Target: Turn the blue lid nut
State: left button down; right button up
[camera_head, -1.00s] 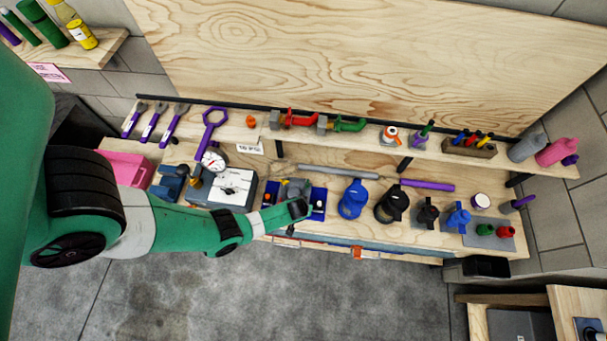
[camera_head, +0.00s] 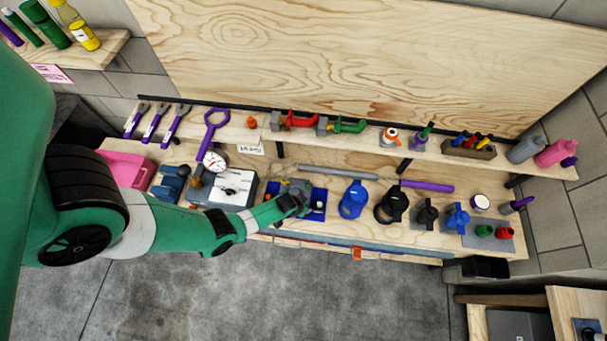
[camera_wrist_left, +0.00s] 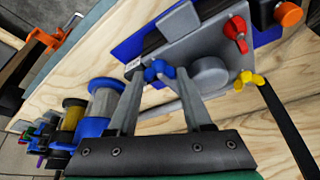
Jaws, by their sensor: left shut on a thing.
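The blue lid nut (camera_wrist_left: 158,70) is a small wing nut at the edge of a grey housing (camera_wrist_left: 205,50) in the left wrist view. My left gripper (camera_wrist_left: 159,78) has its two fingertips on either side of the nut and is shut on it. A red knob (camera_wrist_left: 236,32) and a yellow wing nut (camera_wrist_left: 249,80) also sit on the housing. The housing stands on a blue tray (camera_head: 319,203) on the bench. In the head view my left gripper (camera_head: 297,201) covers part of the housing and hides the nut. My right gripper is not seen.
A grey box (camera_head: 232,187) with a dial gauge (camera_head: 214,161) stands left of the tray. A blue filter (camera_head: 353,199) and a black one (camera_head: 391,205) stand to its right. A grey bar (camera_head: 338,172) lies behind. The floor in front is clear.

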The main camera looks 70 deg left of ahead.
pick_arm(q)
jog(key=m+h, duration=0.1)
jog(key=m, duration=0.2)
jog(key=shift+a+m+t+b, duration=0.15)
jog(key=shift+m+t+b, duration=0.15)
jog(key=m+h+b, duration=0.1)
jog(key=m+h, duration=0.1)
jog(key=m, duration=0.2)
jog(key=shift+a+m+b, duration=0.1)
jog(key=shift+m+b, duration=0.2)
jog(key=shift+b, duration=0.1)
jog(key=shift+m+h, duration=0.3)
jog(key=shift+m, duration=0.4)
jog(key=shift+m+h, duration=0.4)
jog(key=shift+m, duration=0.6)
jog(key=shift+c, duration=1.6)
grip_release()
